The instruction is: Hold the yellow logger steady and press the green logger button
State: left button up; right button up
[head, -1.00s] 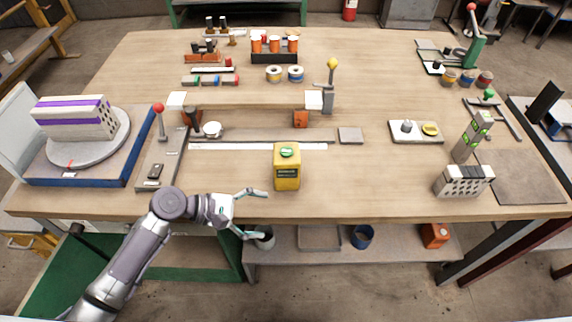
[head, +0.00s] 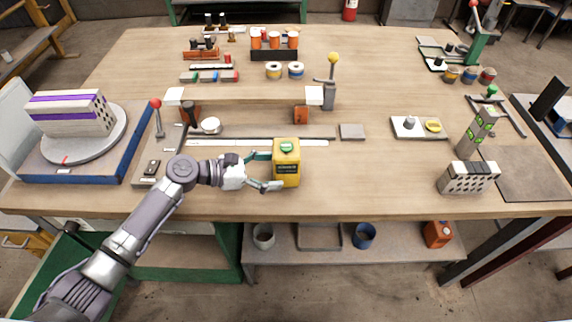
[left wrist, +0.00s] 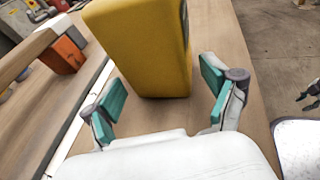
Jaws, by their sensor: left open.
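The yellow logger (head: 287,167) stands upright near the front middle of the table, with the green button (head: 287,146) on its top. My left gripper (head: 268,170) is open at the logger's left side, its fingers pointing toward it. In the left wrist view the yellow logger (left wrist: 146,48) stands just ahead, between and beyond the teal finger pads of my left gripper (left wrist: 163,92); the pads do not appear closed on it. The button is out of that view. My right gripper is not seen in the head view.
A low wooden shelf (head: 245,96) on orange blocks stands behind the logger. A red-knobbed lever (head: 157,118) is at left. A flat grey square (head: 351,131) and a tray with a yellow ring (head: 418,128) lie to the right.

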pick_arm(q)
jog(key=shift+x, duration=1.55)
jog(key=c, duration=0.5)
jog(key=o, duration=0.8)
jog(key=shift+c, duration=0.2)
